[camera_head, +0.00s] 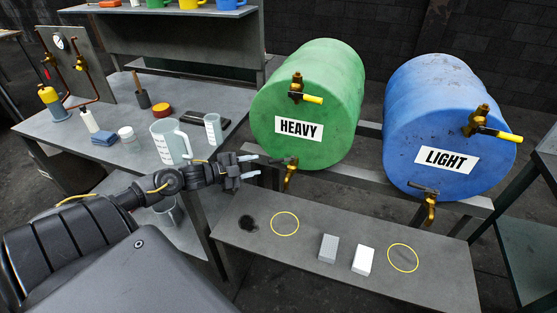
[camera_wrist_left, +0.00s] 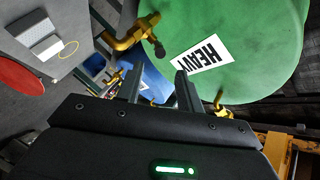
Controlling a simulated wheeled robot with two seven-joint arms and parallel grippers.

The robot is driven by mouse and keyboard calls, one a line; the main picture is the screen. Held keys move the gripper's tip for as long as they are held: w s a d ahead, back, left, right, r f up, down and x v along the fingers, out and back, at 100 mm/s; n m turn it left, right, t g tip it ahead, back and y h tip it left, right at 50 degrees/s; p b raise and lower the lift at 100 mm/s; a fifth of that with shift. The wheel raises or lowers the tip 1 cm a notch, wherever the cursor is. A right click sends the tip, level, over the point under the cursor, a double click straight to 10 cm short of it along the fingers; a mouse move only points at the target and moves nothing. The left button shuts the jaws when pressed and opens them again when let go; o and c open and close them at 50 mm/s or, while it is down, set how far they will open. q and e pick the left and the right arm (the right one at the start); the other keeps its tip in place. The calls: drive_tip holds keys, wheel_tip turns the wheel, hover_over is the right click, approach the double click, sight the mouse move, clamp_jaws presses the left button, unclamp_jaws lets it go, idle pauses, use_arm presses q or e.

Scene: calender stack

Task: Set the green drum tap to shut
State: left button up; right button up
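The green drum (camera_head: 310,105) lies on its side on a rack with a "HEAVY" label on its face. Its brass tap (camera_head: 290,176) sticks out low on the face, spout down; a dark lever lies roughly crosswise at its top. The tap also shows in the left wrist view (camera_wrist_left: 128,40), above the fingers. A brass valve with a yellow handle (camera_head: 312,99) sits higher on the face. My left gripper (camera_head: 256,166) is just left of the tap, apparently apart from it. In the wrist view its two fingers (camera_wrist_left: 159,88) are spread with nothing between them. My right gripper is out of view.
A blue "LIGHT" drum (camera_head: 440,110) with its own tap (camera_head: 430,208) stands to the right. The low shelf (camera_head: 320,275) below holds a grey block (camera_head: 328,248), a white block (camera_head: 362,260) and yellow rings. Measuring jugs (camera_head: 172,145) stand on the bench behind my left arm.

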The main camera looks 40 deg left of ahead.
sight(282, 159)
use_arm(q)
drive_tip(key=shift+w+d+f, duration=0.1)
drive_tip(key=shift+w, duration=0.2)
drive_tip(key=p+x, duration=0.1)
drive_tip(key=x, duration=0.8)
drive_tip(key=shift+p, duration=0.35)
drive_tip(key=shift+w+d+f, duration=0.2)
drive_tip(key=shift+w+f, duration=0.05)
drive_tip(key=shift+w, duration=0.3)
clamp_jaws()
drive_tip(key=shift+a, duration=0.15)
